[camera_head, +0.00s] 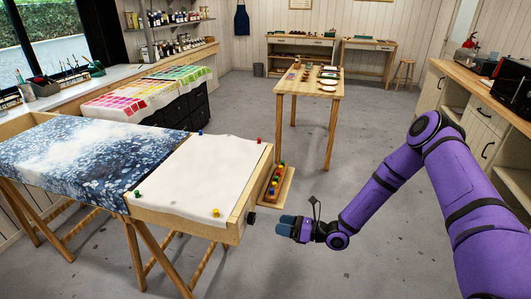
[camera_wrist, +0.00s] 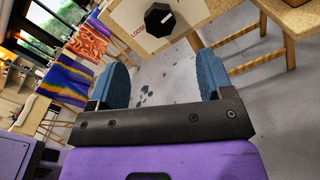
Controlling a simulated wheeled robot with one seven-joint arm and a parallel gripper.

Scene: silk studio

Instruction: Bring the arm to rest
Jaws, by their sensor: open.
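My arm (camera_head: 460,185) is purple and reaches in from the right, bent at the elbow, with its forearm sloping down to the left. My gripper (camera_head: 280,225) has blue fingers and hangs in the air just right of the near right corner of the stretching frame (camera_head: 243,215). In the wrist view my gripper (camera_wrist: 163,75) has its two fingers wide apart with nothing between them. A black knob (camera_head: 251,218) on the frame's end is close to the fingertips. In the wrist view the knob (camera_wrist: 158,20) is eight-sided, on a wooden face with red lettering, beyond the fingers.
White cloth (camera_head: 205,175) and blue patterned cloth (camera_head: 75,155) cover the frame, with coloured pins at the white cloth's corners. A wooden tray (camera_head: 265,193) of coloured pins sits at its right side. A long table (camera_head: 310,85) stands behind. Grey floor (camera_head: 375,255) below my forearm is clear.

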